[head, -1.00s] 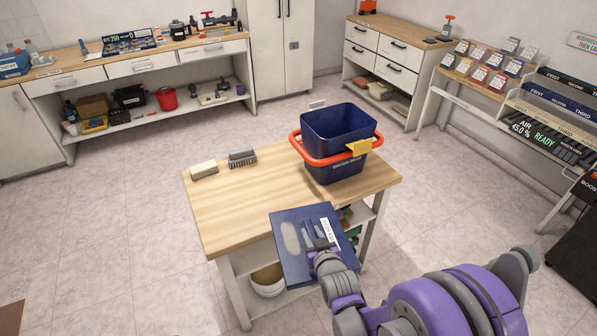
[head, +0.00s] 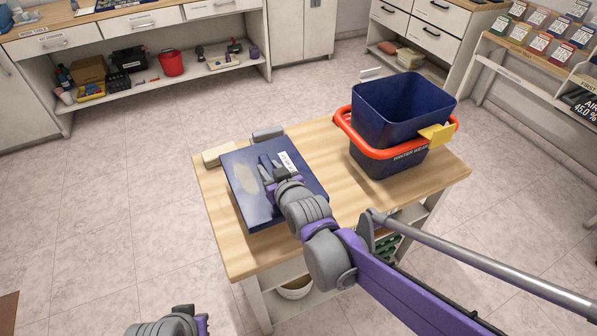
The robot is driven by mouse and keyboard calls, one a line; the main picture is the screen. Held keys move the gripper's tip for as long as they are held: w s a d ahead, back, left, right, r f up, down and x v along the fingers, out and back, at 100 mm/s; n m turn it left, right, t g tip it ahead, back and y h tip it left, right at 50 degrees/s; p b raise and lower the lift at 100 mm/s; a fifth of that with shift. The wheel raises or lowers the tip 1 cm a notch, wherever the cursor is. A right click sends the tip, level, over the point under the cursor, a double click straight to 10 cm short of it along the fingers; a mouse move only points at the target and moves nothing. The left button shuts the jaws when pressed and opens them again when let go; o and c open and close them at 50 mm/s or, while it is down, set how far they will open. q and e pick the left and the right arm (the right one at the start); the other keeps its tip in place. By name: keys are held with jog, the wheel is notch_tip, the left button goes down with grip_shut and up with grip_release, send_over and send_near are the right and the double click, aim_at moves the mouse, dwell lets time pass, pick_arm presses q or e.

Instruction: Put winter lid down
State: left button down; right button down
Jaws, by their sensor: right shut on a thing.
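The winter lid (head: 246,180) is a dark blue square panel with a pale oval patch and a white label. It is over the left part of the wooden table (head: 325,205), close to the top; I cannot tell whether it touches. My right gripper (head: 273,172) is shut on the lid near its label, and the fingers hide part of the grip. My left arm's end (head: 180,322) shows at the bottom left edge, but its fingers cannot be made out.
A blue bin with a red rim (head: 400,115) and a yellow tab stands on the table's right. A beige block (head: 215,155) and a grey brush (head: 268,133) lie behind the lid. A shelf unit (head: 215,70) stands at the back left.

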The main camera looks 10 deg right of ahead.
notch_tip(320, 180, down, 3)
jog(key=shift+s+d+f+b, duration=0.1)
jog(key=shift+f+b, duration=0.1)
jog(key=shift+b, duration=0.15)
jog(key=shift+f+b, duration=0.6)
jog(key=shift+f, duration=1.7)
jog(key=shift+f, duration=0.1)
jog(key=c, duration=0.6)
grip_release()
